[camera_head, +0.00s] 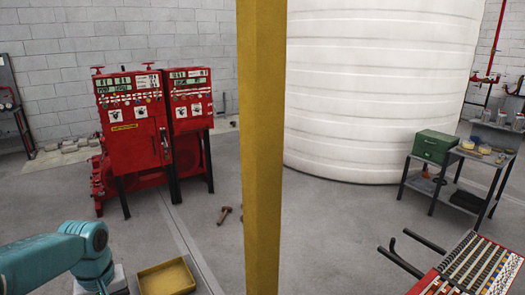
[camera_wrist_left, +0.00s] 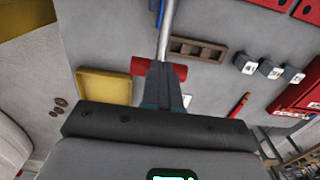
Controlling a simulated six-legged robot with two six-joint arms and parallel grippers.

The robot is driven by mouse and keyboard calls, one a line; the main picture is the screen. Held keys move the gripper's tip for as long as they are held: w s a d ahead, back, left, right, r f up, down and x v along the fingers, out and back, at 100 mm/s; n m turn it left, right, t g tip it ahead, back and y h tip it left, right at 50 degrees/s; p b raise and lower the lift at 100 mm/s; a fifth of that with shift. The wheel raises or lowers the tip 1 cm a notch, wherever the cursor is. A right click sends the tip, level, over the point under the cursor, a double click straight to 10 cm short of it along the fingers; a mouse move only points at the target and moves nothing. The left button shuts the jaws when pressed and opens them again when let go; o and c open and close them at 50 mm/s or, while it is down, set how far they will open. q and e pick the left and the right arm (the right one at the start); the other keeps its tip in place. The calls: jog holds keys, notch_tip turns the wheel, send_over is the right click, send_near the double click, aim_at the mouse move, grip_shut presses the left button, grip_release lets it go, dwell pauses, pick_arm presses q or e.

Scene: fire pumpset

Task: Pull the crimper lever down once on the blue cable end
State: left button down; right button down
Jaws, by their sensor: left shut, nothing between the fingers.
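In the left wrist view, my left gripper (camera_wrist_left: 163,70) is shut and empty, its fingertips over the middle of a short red bar (camera_wrist_left: 140,66). The bar lies across the lower end of a bright metal rod (camera_wrist_left: 167,28); these look like the crimper lever and its grip. I cannot tell whether the fingers touch the bar. The blue cable end cannot be made out. In the head view only my teal left arm shows at the lower left; the gripper is outside the picture. My right gripper is in neither view.
A yellow tray (camera_wrist_left: 103,86) lies left of the fingers, also in the head view (camera_head: 166,277). A brown slotted rack (camera_wrist_left: 200,50), grey labelled blocks (camera_wrist_left: 269,69) and a red tool (camera_wrist_left: 238,107) lie to the right. A yellow post (camera_head: 262,140) splits the head view.

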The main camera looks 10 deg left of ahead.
pick_arm(q)
jog(key=shift+w+f, duration=0.1)
jog(key=shift+w+a+f+b, duration=0.2)
jog(key=shift+f+b, duration=0.15)
jog(key=shift+f, duration=0.3)
jog(key=shift+w+a+f+b, duration=0.2)
jog(key=shift+f+b, duration=0.15)
jog(key=shift+f, duration=0.4)
jog(key=shift+w+a+f+b, duration=0.1)
jog(key=shift+w+f+b, duration=0.05)
jog(key=shift+f+b, duration=0.45)
jog(key=shift+w+a+f+b, duration=0.1)
jog(key=shift+f+b, duration=0.25)
jog(key=shift+f, duration=0.4)
notch_tip(320, 180, up, 15)
jog(key=p, duration=1.2)
